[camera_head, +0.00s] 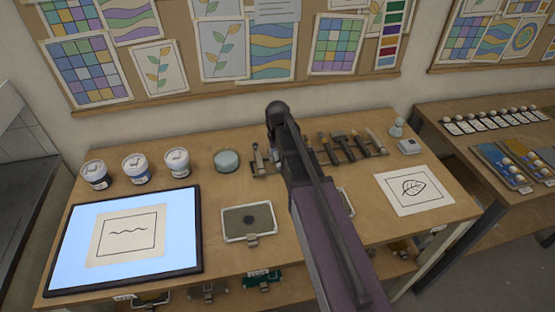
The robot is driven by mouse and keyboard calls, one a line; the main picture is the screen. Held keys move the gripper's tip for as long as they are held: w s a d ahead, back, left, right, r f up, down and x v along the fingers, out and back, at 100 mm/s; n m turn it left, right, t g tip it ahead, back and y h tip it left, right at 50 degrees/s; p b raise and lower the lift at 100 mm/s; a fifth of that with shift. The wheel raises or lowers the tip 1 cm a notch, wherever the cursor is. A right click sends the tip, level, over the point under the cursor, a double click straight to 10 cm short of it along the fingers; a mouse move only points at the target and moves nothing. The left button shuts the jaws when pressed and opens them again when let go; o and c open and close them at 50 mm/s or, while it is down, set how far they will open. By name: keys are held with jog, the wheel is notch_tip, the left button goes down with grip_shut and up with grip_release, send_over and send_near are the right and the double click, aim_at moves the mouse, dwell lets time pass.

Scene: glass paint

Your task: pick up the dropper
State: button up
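Several slim tools lie side by side in a rack on the wooden table, on both sides of my arm. A pale, pointed tool (376,141) lies at the rack's right end. A grey metallic tool (258,160) lies at its left end. I cannot tell for sure which one is the dropper. A small pale green object with a rounded top (397,127) stands right of the rack. My arm crosses the table's middle and hides part of the rack. My gripper's fingers cannot be made out.
Three lidded jars (135,169), a round pale green pot (227,161) and a lit panel (75,254) with a wavy-line sheet fill the left. A small tray (248,222) sits mid-front; a leaf drawing (413,190) lies right. Another table (500,222) stands at right.

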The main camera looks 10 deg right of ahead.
grip_shut()
jog(key=shift+r, duration=0.1)
notch_tip(320, 180, up, 3)
jog(key=p, duration=0.3)
jog(key=shift+r+p, duration=0.2)
jog(key=shift+p, duration=0.1)
jog(key=s+a, duration=0.1)
jog(key=s, duration=0.4)
jog(key=s+a+r+p, duration=0.1)
jog(key=s, duration=0.4)
jog(key=s+a, duration=0.1)
jog(key=s, duration=0.4)
jog(key=shift+s+r, duration=0.2)
jog(key=shift+s, duration=0.15)
